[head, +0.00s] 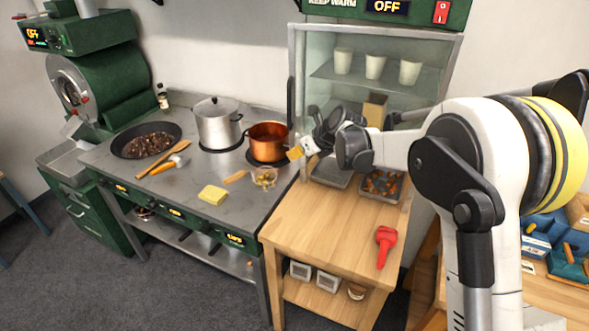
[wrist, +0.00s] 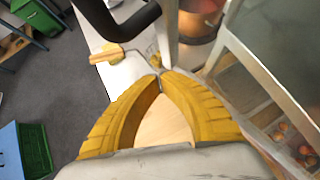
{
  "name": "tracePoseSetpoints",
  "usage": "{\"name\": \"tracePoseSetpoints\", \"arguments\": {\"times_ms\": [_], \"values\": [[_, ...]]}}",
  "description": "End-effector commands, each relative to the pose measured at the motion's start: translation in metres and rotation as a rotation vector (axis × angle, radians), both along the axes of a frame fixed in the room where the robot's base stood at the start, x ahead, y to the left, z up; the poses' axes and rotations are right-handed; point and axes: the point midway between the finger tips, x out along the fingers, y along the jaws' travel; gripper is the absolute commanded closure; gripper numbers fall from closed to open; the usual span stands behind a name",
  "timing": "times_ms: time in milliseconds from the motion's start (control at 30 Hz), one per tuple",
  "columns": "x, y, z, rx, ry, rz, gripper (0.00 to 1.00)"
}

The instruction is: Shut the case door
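The glass case (head: 461,45) stands on the wooden counter, with a grey metal frame. A black upright door handle (head: 291,100) shows along its left edge. The handle is large at the top left of the wrist view (wrist: 120,28), beside a grey metal post (wrist: 166,30). The case front looks open, though the door's exact angle is hard to tell. My gripper (head: 294,153) is low at the left of the case front, below the handle. In the wrist view its yellow fingers (wrist: 160,74) meet at the tips, with nothing seen between them. The tips are close to the post; contact is unclear.
Cups (head: 375,67) stand on the case shelf; a tray of chestnuts (head: 367,196) is at its bottom.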

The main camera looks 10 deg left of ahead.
Motion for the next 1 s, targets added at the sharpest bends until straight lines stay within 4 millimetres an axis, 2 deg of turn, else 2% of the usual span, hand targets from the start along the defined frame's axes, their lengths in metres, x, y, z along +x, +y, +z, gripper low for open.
{"name": "tracePoseSetpoints", "arguments": {"times_ms": [33, 200, 400, 600, 1000], "values": [[0.016, 0.0, 0.0, 0.0, 0.0, -0.001, 1.0], [0.057, -0.002, 0.0, 0.0, 0.001, -0.001, 1.0], [0.089, -0.006, 0.0, 0.0, 0.0, -0.082, 1.0], [0.105, -0.009, 0.0, 0.0, 0.0, -0.124, 1.0], [0.11, -0.011, 0.002, 0.002, -0.004, -0.139, 1.0]]}}
